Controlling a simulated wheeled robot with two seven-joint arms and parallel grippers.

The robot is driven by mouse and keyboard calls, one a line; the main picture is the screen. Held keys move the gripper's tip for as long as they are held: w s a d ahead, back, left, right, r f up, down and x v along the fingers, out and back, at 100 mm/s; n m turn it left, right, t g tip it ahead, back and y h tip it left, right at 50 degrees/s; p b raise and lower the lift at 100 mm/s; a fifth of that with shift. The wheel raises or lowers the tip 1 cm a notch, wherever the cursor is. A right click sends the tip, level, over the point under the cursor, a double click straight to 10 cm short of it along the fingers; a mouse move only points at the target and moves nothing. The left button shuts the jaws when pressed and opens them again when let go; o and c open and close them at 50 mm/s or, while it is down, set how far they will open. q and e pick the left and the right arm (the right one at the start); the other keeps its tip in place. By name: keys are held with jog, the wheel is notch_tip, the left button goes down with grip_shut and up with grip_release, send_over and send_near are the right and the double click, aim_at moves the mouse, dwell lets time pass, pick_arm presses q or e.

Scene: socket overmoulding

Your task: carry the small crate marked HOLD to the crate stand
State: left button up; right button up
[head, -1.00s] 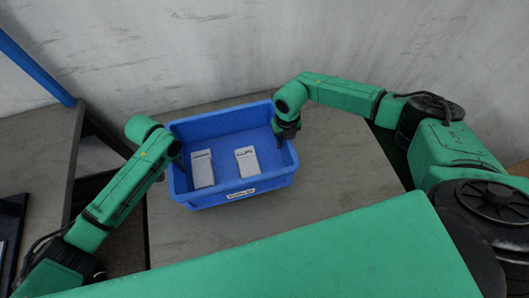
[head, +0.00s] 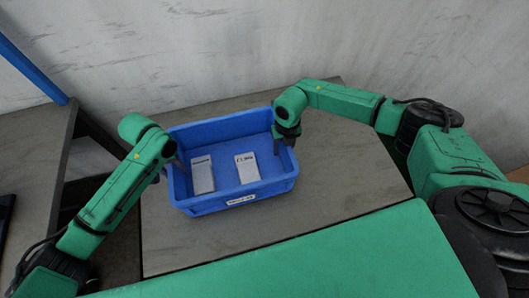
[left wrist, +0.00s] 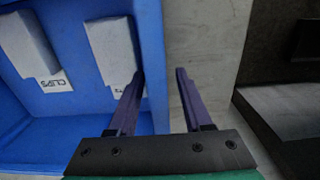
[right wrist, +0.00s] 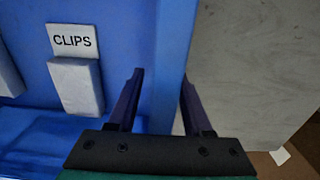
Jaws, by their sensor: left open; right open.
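A small blue crate (head: 235,206) sits upright on a grey table top. A white label is on its front wall, too small to read in the head view. Two pale grey blocks (head: 202,176) (head: 247,168) lie inside, with tags reading CLIPS in the wrist views. My left gripper (head: 180,162) is open at the crate's left wall; in the left wrist view the wall (left wrist: 153,60) runs between its fingers. My right gripper (head: 286,140) is open at the right wall, and in the right wrist view that wall (right wrist: 174,55) lies between its fingers. I cannot tell whether the fingers touch.
The grey table top (head: 345,170) is clear to the right of and in front of the crate. Another grey surface (head: 30,150) stands at the left across a gap, with a blue post (head: 32,65) above it. A pale wall rises behind.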

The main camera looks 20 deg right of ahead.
pick_arm(q)
notch_tip(320, 180, up, 9)
jog(key=shift+r, duration=0.1)
pick_arm(e)
jog(key=shift+r, duration=0.35)
notch_tip(320, 180, up, 11)
jog(key=shift+r, duration=0.2)
pick_arm(q)
jog(key=shift+s, duration=0.1)
pick_arm(e)
jog(key=shift+s+f, duration=0.1)
